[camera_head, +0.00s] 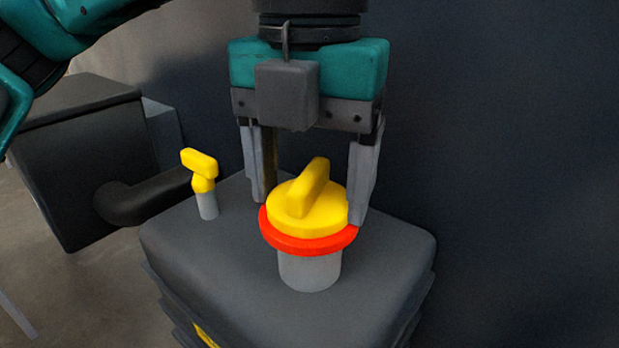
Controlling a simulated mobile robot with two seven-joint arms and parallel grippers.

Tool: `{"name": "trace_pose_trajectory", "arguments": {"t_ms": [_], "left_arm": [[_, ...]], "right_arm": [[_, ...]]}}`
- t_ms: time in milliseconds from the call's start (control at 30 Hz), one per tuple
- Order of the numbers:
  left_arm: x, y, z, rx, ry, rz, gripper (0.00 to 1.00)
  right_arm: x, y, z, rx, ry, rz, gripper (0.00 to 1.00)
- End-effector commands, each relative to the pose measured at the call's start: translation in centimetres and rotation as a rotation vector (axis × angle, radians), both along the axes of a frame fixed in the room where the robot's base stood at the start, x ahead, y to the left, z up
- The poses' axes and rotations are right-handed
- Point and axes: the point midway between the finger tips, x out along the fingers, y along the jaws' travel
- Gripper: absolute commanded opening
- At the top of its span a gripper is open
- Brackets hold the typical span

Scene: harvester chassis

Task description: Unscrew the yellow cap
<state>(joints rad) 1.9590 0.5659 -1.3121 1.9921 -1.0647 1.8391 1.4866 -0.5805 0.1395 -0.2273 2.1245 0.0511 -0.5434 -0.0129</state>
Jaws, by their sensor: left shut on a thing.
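The yellow cap (283,216) has a raised grip bar across its top and sits above a red ring (308,245). Both are on a grey cylindrical neck (309,272) that stands on a dark grey block. My left gripper (312,203) points down from above, one finger on each side of the cap, and is shut on it. The left finger's tip is partly hidden behind the cap. My right gripper is not in view.
A small yellow T-shaped handle (202,168) on a thin grey stem stands on the dark block (389,262), left of the cap. A dark pipe (145,200) joins a dark box (75,165) at the left. A dark wall (510,180) fills the right.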

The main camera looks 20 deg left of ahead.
Motion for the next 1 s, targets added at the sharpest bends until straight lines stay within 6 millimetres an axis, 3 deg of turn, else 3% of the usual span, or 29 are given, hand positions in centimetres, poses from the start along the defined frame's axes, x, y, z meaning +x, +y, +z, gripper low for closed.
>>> {"name": "trace_pose_trajectory", "arguments": {"t_ms": [500, 1000], "left_arm": [[0.0, 0.0, 2.7, -0.001, 0.0, -0.002, 0.31], [0.0, 0.0, 2.7, -0.001, -0.001, -0.002, 0.31]], "right_arm": [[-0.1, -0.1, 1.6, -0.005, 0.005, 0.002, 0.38], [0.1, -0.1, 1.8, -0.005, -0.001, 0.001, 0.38]]}}
